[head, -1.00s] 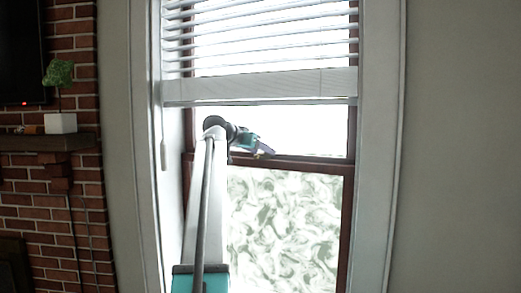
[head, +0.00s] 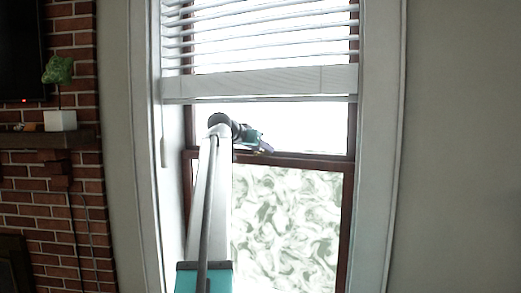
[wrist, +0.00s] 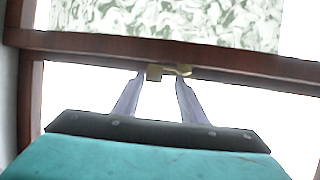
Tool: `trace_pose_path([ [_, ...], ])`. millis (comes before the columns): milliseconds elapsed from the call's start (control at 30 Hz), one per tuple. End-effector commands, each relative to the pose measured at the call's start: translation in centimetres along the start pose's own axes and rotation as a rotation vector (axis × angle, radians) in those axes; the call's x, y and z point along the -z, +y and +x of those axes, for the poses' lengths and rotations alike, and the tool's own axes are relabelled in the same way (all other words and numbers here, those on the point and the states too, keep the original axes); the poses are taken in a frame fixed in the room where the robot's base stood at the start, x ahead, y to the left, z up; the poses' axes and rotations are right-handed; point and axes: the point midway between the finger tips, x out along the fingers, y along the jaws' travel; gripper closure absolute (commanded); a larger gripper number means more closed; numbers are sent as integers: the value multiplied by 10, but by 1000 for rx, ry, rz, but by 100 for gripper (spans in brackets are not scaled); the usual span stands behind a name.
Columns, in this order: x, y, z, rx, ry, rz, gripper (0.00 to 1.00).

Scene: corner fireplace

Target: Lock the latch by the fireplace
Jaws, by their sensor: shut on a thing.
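The latch (wrist: 169,71) is a small brass piece on the dark wooden meeting rail (wrist: 95,46) of the window, seen in the wrist view. My gripper (wrist: 160,77) has its two pale fingers on either side of the latch, with the tips at the rail, and is shut on it. In the head view my gripper (head: 264,148) reaches the same rail (head: 315,161) near its middle. The latch is too small and too covered by the gripper to make out there.
Lowered white blinds (head: 260,84) hang above my arm. A pull cord (head: 163,150) hangs at the left window trim. The brick fireplace wall (head: 65,215) stands at the left, with a mantel (head: 35,140) holding a white plant pot (head: 60,120). The right wall is bare.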

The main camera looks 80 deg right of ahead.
Motion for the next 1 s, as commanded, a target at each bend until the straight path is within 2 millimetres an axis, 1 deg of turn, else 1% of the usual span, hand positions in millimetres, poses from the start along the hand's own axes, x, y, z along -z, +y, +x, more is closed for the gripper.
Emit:
trace_pose_path([
  [33,0,4,1,15,1,-6,84],
  [400,2,5,6,145,2,-61,85],
  [767,4,4,7,157,6,-67,85],
  [800,4,4,7,157,6,-67,59],
  [900,4,4,7,157,5,-66,44],
  [1000,3,4,6,158,4,-66,44],
])
